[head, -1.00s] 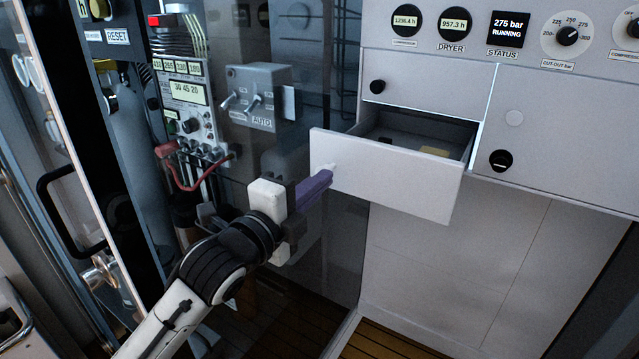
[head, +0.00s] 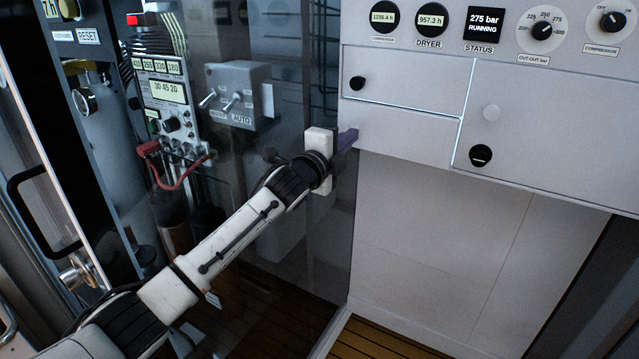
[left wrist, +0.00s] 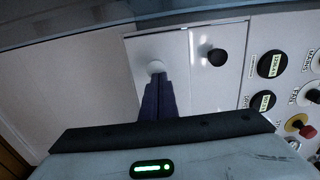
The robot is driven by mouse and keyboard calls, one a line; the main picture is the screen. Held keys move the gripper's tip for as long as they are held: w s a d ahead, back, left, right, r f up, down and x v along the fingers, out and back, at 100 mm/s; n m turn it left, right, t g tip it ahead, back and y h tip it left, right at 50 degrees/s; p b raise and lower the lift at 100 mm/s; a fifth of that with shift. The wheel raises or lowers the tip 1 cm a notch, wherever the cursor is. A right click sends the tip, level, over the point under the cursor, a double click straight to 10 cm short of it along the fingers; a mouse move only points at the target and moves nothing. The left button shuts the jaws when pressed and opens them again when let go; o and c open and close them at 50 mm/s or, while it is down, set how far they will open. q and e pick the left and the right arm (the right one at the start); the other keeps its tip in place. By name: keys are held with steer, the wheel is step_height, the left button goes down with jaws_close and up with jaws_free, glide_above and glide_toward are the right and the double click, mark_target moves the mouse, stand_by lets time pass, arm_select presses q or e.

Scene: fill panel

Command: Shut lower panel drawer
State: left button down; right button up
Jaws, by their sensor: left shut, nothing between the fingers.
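In the left wrist view the shut fingers (left wrist: 158,82) point at a round white knob (left wrist: 155,67) on the drawer front (left wrist: 155,50). The fingertips meet or nearly meet the knob; I cannot tell if they touch. My right gripper is not in view.
The upper front has a black knob (head: 357,83). A larger door (head: 550,130) with a black latch (head: 480,155) is to the right. A grey switch box (head: 236,95) and glass are left of my arm. The lower white panel (head: 430,230) is plain.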

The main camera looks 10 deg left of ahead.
arm_select(q)
steer(key=shift+r+x, duration=0.25)
steer(key=shift+x, duration=0.85)
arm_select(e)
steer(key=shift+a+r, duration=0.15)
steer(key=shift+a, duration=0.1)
